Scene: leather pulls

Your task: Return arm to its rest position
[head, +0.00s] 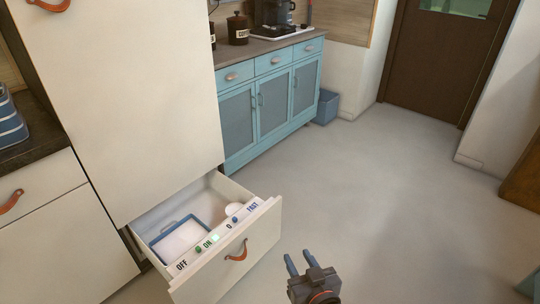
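My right gripper (298,256) shows at the bottom centre of the head view. Its two fingers point up and slightly left, with a gap between them and nothing in it. It is to the right of an open drawer (262,240) and looks apart from it. The drawer's pale front has a brown leather pull (237,252). My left gripper is out of view.
The drawer juts out from a tall cream cabinet (125,100); a blue-edged tray (160,237) lies inside. A labelled strip with OFF, ON and FAST runs along its front's top. Blue cabinets (272,100) stand behind. Grey floor (400,200) to the right is clear.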

